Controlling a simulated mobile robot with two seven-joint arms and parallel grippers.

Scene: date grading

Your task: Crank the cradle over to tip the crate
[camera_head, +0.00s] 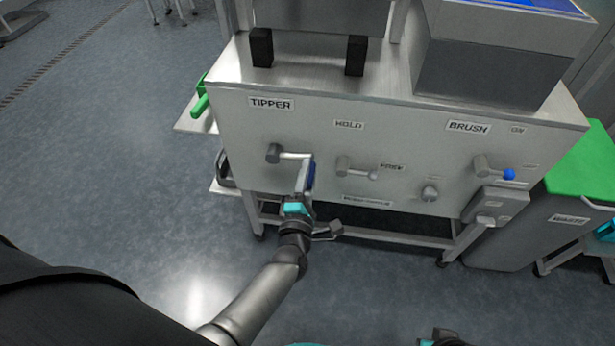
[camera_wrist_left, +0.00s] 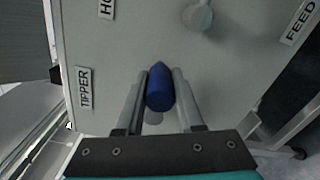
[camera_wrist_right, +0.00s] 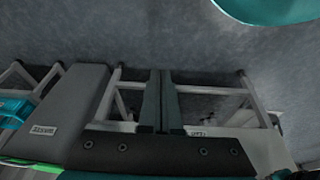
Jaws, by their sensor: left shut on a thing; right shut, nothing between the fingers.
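The tipper crank (camera_head: 291,155) sticks out of the machine's front panel under the TIPPER label (camera_head: 271,103), its arm pointing right from the hub. My left gripper (camera_head: 307,178) is shut on the crank's blue handle, which shows between the fingers as a blue knob (camera_wrist_left: 160,88) in the left wrist view. My right gripper (camera_wrist_right: 163,95) is shut and empty, away from the panel. I cannot make out the cradle and the crate for certain; only a grey structure (camera_head: 320,14) shows at the top edge above the machine.
Beside the tipper crank sit a grey lever (camera_head: 343,166), a small knob (camera_head: 430,193) and a blue-tipped BRUSH crank (camera_head: 482,166). A green-topped cabinet (camera_head: 590,155) stands at the right. Side shelves jut out at the machine's left. The floor at the left is open.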

